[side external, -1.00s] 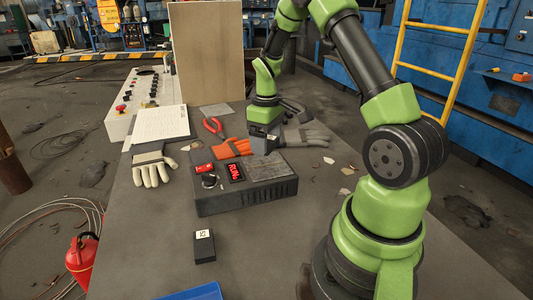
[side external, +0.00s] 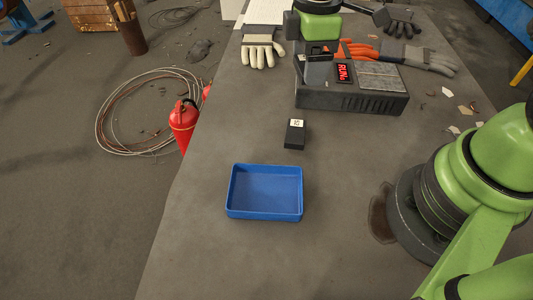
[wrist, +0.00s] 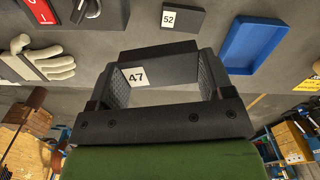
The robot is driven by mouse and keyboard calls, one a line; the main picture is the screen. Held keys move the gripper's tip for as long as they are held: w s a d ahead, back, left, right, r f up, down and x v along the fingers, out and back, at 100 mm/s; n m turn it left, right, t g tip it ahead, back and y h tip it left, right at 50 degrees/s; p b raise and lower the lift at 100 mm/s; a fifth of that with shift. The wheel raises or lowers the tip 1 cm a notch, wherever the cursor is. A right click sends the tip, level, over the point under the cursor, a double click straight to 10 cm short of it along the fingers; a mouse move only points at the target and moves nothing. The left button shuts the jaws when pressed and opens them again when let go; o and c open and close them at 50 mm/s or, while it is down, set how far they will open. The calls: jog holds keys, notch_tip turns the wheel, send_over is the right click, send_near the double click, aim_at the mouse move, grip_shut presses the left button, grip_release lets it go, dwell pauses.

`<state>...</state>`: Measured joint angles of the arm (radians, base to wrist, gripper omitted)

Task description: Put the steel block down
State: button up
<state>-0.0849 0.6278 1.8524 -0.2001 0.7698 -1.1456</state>
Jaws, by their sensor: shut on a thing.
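A dark grey steel block with a white label reading 47 (wrist: 168,72) sits between the two fingers of my gripper (wrist: 162,80) in the wrist view. My gripper is shut on it. I cannot tell whether the held block touches anything.
An empty blue tray (side external: 265,166) stands on the table in front of the 52 block. The black control box (side external: 340,97) has a red RUN display. A pale glove (side external: 261,50) and orange and grey gloves lie behind.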

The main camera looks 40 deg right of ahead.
jog(key=s+a+f+n, duration=0.1)
jog(key=s+a+n, duration=0.2)
jog(key=a+n, duration=0.35)
jog(key=n, duration=0.5)
send_over(266, 195)
notch_tip(266, 195, down, 7)
jog(key=shift+r, duration=0.1)
jog(key=shift+m, duration=0.25)
jog(key=shift+f, duration=2.4)
jog(key=o, duration=1)
jog(key=shift+f, duration=0.15)
jog(key=shift+c, duration=0.2)
jog(key=shift+o, duration=0.2)
notch_tip(266, 195, up, 12)
jog(key=shift+r, duration=0.2)
